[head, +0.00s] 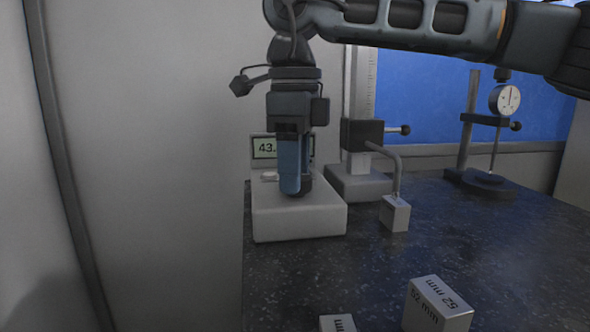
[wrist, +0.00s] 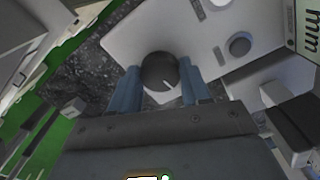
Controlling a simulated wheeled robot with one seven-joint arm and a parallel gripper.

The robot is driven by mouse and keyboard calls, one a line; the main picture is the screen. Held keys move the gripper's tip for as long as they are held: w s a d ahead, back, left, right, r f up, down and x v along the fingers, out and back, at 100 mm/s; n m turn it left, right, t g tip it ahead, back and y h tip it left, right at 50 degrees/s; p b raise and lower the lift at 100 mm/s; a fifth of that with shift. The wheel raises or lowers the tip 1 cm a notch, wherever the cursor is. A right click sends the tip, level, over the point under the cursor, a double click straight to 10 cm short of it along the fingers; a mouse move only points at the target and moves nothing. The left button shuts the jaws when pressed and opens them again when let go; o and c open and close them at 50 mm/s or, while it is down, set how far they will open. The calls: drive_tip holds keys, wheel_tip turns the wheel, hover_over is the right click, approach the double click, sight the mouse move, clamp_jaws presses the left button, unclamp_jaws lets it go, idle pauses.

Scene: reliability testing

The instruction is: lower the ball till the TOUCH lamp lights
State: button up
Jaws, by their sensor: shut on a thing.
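My gripper (head: 293,190) points down over a pale control box (head: 300,222) at the bench's left edge. Its blue fingers are shut on a dark round knob (wrist: 158,68) with a white pointer line, seen in the wrist view. The knob is mostly hidden by the fingers in the head view. A readout (head: 264,148) behind shows "43."; the rest is covered. A gauge column with a dark slider (head: 362,134) carries a bent probe arm (head: 398,168) down to a small metal block (head: 395,214). I cannot make out a ball at its tip. No lit TOUCH lamp is distinguishable.
A metal block marked 52 mm (head: 437,304) stands at the front of the dark bench (head: 510,240), with another block (head: 338,323) partly cut off beside it. A dial gauge stand (head: 505,100) is at the back right. The bench's middle right is clear.

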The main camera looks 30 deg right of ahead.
drive_tip(key=shift+n, duration=1.1)
drive_tip(key=o, duration=1.1)
drive_tip(key=shift+r, duration=0.1)
wheel_tip(320, 180, up, 8)
drive_tip(key=shift+f, duration=0.2)
